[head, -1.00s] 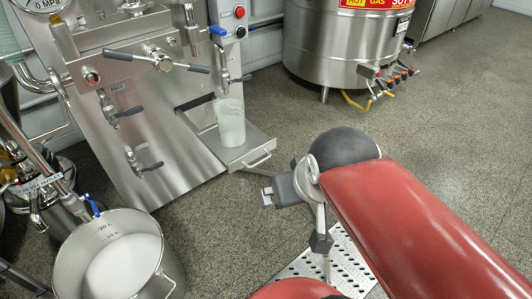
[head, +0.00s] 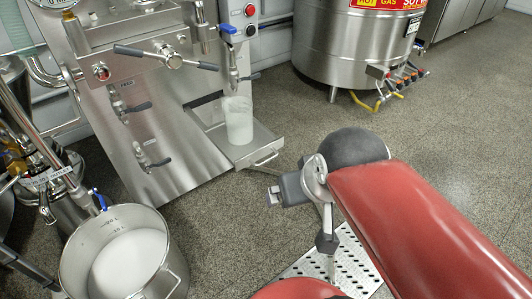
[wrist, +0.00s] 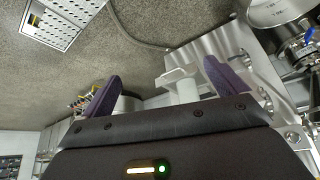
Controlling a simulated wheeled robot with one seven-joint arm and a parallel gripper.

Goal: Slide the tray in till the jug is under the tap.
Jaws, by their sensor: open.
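The tray (head: 262,146) is a flat metal slide that sticks out of the steel mill's front at the lower right, with a bar handle at its outer end. The translucent jug (head: 239,124) stands upright on it. The tap (head: 233,78), with a blue lever, is just above the jug in the head view; their exact alignment is hard to tell. In the wrist view, the jug (wrist: 187,89) and the tray's handle end (wrist: 177,75) appear between the purple fingers of my gripper (wrist: 160,88). The fingers are apart, empty and clear of the tray. My arm hides them in the head view.
A steel pot of white liquid (head: 164,262) stands at the lower left. A round steel vessel (head: 345,45) with valves and a yellow hose stands at the back. A perforated floor plate (head: 350,262) lies by my arm. Open floor lies right of the tray.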

